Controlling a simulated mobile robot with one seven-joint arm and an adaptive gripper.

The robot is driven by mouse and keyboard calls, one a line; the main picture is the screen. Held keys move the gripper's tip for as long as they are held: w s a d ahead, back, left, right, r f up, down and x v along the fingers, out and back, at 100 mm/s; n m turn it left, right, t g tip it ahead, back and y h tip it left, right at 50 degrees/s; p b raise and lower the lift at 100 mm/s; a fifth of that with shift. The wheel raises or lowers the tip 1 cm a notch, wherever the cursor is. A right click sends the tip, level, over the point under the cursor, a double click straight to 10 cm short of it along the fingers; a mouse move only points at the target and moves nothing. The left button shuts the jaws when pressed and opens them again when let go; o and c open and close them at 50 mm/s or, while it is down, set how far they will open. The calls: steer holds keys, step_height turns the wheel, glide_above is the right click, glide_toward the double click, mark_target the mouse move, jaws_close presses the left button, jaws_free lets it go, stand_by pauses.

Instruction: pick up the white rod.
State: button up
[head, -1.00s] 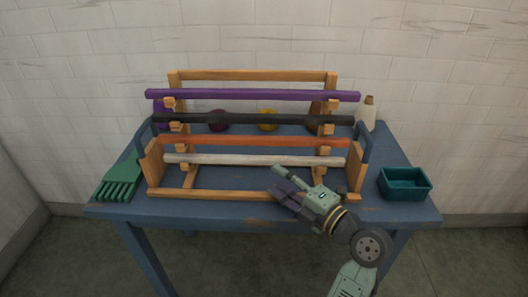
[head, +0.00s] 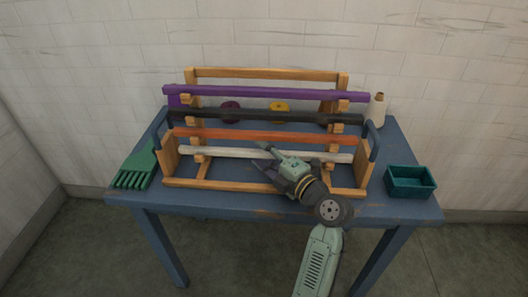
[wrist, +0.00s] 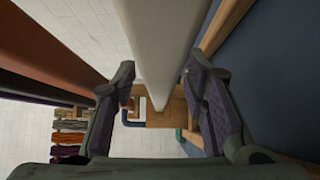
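The white rod (head: 222,152) lies level across the lowest front supports of a wooden rack. My gripper (head: 266,161) is at the right-of-middle part of this rod and hides a stretch of it. In the wrist view the white rod (wrist: 160,35) runs away from the camera between the two fingers of my gripper (wrist: 159,72). The fingers are apart, one on each side of the rod. I cannot tell whether either finger touches it.
The rack (head: 265,73) also bears an orange rod (head: 225,136), a black rod (head: 265,117) and a purple rod (head: 265,93), stepped up behind. The blue table (head: 380,208) also holds a green comb-like tool (head: 136,172), a teal bin (head: 411,190) and a pale cone (head: 377,109).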

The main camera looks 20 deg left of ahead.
steer(key=shift+c, duration=0.5)
jaws_close()
